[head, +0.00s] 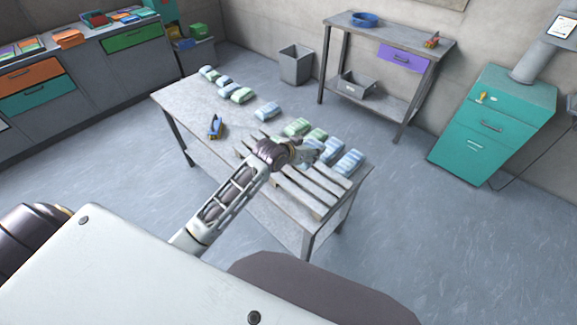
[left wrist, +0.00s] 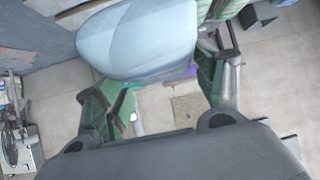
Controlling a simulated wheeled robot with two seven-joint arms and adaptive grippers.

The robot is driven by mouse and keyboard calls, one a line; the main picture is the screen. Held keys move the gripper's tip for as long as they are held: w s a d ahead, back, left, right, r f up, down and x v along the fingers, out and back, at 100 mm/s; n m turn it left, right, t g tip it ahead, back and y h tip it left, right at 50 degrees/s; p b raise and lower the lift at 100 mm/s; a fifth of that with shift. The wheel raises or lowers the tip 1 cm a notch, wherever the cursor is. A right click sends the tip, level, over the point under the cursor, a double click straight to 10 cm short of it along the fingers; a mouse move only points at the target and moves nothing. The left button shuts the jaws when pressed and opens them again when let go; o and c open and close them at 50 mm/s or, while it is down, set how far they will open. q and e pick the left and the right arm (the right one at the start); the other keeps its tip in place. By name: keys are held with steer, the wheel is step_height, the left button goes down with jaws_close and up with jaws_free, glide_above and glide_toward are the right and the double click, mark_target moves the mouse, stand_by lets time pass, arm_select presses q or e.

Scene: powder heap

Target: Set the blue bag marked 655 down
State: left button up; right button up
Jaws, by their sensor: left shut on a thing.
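My left gripper (head: 306,152) is over the slatted pallet (head: 318,192) on the grey table. In the left wrist view, the left gripper (left wrist: 165,95) is shut on a light blue bag (left wrist: 135,40) that sits at its fingers. No number on this bag can be read. In the head view it is hard to separate from the gripper and the bags close by. Blue bags (head: 349,163) lie at the pallet's right end, and green bags (head: 298,127) lie along its far side. My right gripper is not in view.
Several bags (head: 242,95) lie along the table's far left edge, with one blue bag (head: 268,110) nearer the pallet. A blue and yellow tool (head: 216,127) lies on the table (head: 185,105). The pallet's near slats are bare. A bin (head: 296,65) stands behind.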

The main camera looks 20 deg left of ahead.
arm_select(q)
steer(key=shift+s+d, duration=0.1)
steer(key=shift+d, duration=0.05)
steer(key=shift+m+h, duration=0.3)
steer(key=shift+s+f+m+h, duration=0.1)
steer(key=shift+m+h, duration=0.2)
steer(key=shift+f, duration=3.15)
steer(key=shift+f, duration=1.9)
steer(key=shift+f, duration=0.1)
